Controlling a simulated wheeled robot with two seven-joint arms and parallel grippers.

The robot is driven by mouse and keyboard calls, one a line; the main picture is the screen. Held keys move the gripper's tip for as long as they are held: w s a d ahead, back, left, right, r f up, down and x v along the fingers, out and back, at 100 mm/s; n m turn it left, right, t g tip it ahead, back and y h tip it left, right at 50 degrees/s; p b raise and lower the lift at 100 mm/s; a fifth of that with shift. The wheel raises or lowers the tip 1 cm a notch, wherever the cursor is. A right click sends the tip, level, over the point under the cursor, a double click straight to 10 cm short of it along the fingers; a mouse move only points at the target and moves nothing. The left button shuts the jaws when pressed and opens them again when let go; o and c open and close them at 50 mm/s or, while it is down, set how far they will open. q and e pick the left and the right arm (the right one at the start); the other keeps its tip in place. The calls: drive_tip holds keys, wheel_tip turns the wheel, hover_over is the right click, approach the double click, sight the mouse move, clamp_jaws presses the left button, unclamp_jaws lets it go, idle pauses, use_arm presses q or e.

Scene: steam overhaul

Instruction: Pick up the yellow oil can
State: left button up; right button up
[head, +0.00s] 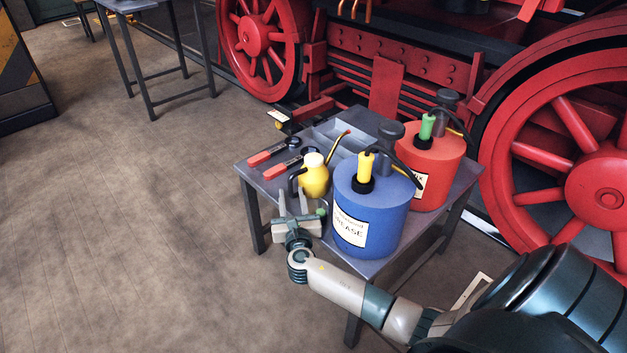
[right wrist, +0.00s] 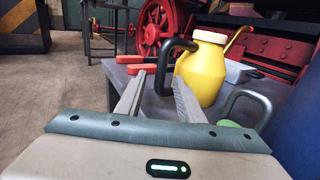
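The yellow oil can (head: 314,180) stands upright on the small grey table (head: 250,184), near its front left edge. It has a pale cap, a thin spout and a black handle (head: 293,181). My right gripper (head: 292,194) is open and empty just in front of the can, its fingers pointing at the handle side. In the right wrist view the can (right wrist: 203,72) is ahead and slightly right. Its black handle (right wrist: 166,62) lies in line with the gap between the finger tips (right wrist: 160,78); I cannot tell whether they touch. My left gripper is out of view.
A blue grease drum (head: 372,212) stands close to the right of the can and gripper. A red drum (head: 432,170) is behind it. Red-handled tools (head: 268,154) and a grey tray (head: 340,135) lie behind the can. Open floor (head: 130,220) is to the left.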

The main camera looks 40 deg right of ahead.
drive_tip(key=shift+c, duration=0.6)
clamp_jaws()
drive_tip(key=shift+r, duration=0.15)
